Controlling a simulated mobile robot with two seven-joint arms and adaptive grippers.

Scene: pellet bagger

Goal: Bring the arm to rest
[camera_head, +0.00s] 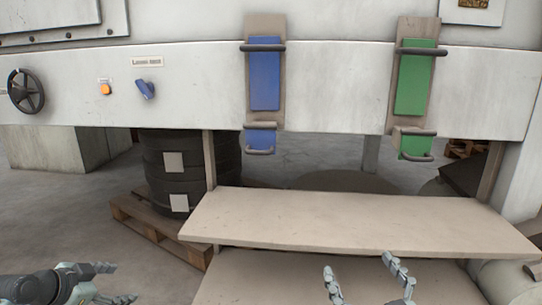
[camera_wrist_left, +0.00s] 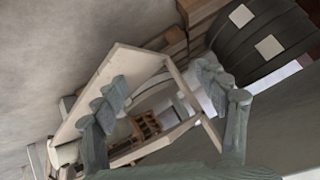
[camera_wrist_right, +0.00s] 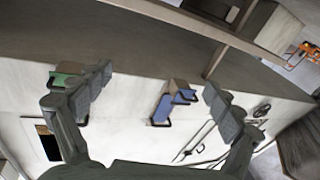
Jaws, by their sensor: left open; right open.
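My left gripper (camera_head: 118,283) is low at the left of the head view, open with nothing between its fingers. In the left wrist view its fingers (camera_wrist_left: 165,90) stand apart, with the shelf frame and floor behind them. My right gripper (camera_head: 360,280) is at the bottom of the head view, in front of the beige shelf (camera_head: 350,222), open and empty. In the right wrist view its spread fingers (camera_wrist_right: 158,85) have the machine's pale front behind them. Neither gripper touches anything that I can see.
The pale machine front carries a blue lever unit (camera_head: 265,80), a green lever unit (camera_head: 412,85), a blue knob (camera_head: 146,90), an orange button (camera_head: 105,88) and a black handwheel (camera_head: 26,91). A dark drum (camera_head: 160,155) stands on a wooden pallet (camera_head: 150,230). The upper shelf is bare.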

